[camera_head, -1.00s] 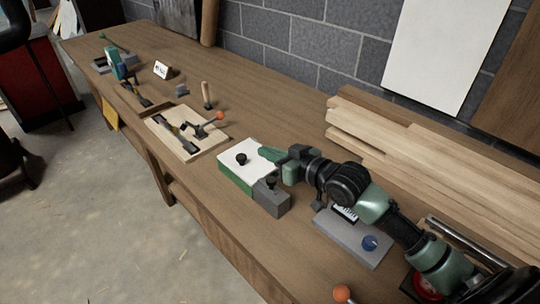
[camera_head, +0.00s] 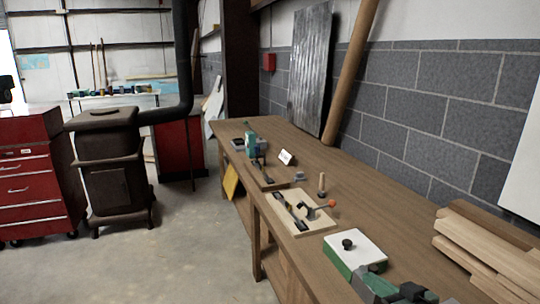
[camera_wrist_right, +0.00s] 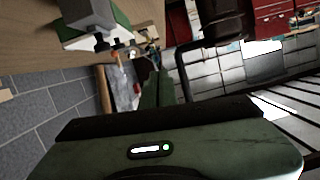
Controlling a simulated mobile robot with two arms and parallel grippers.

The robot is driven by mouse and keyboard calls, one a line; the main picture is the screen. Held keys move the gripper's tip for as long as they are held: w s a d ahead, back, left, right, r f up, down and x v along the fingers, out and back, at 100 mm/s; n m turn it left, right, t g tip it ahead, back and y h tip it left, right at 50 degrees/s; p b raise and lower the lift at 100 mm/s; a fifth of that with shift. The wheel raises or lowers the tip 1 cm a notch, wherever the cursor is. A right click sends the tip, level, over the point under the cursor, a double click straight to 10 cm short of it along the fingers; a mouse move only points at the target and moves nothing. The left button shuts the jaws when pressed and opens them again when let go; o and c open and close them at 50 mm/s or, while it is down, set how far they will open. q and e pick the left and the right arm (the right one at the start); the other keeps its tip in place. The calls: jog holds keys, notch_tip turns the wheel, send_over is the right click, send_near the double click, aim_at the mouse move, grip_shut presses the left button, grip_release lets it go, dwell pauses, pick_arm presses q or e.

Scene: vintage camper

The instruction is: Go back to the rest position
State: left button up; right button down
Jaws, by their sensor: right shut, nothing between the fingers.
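My right gripper (camera_head: 374,282) shows at the bottom right of the head view, green and black, with its arm cut off by the lower edge. It looks shut and empty, in front of or over the near part of a white-topped green box (camera_head: 355,252) on the workbench; I cannot tell whether they touch. In the right wrist view my green and black gripper housing fills the lower part, and a green finger (camera_wrist_right: 157,90) points away from it. My left gripper is not in view.
The wooden workbench (camera_head: 375,195) runs along a grey block wall. A board with a clamp (camera_head: 300,217) and a stack of planks (camera_head: 490,245) lie on it. A dark stove (camera_head: 105,165) and red tool chest (camera_head: 35,180) stand left. The floor before the bench is clear.

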jog(key=s+a+f+g+h, duration=0.2)
jog(key=s+a+f+g, duration=0.2)
jog(key=s+f, duration=0.65)
jog(key=s+f+g+h, duration=0.25)
jog(key=s+f, duration=0.25)
jog(key=s, duration=0.5)
jog(key=s+f+g+h, duration=0.1)
jog(key=s+f+g, duration=0.3)
jog(key=s, duration=0.7)
notch_tip(320, 180, down, 27)
jog(key=s+g, duration=0.1)
jog(key=s, duration=0.1)
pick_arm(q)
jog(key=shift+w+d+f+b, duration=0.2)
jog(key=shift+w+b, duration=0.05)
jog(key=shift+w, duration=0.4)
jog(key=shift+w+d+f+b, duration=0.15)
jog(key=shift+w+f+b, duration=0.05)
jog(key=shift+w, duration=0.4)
pick_arm(e)
jog(key=s+d+f, duration=0.1)
jog(key=s+f, duration=0.7)
jog(key=s+d+f+g, duration=0.1)
jog(key=s+d+f, duration=0.1)
jog(key=s+f, duration=0.6)
jog(key=shift+s+d+f, duration=0.15)
jog(key=shift+d+f, duration=0.1)
jog(key=shift+f, duration=0.1)
jog(key=shift+g, duration=0.25)
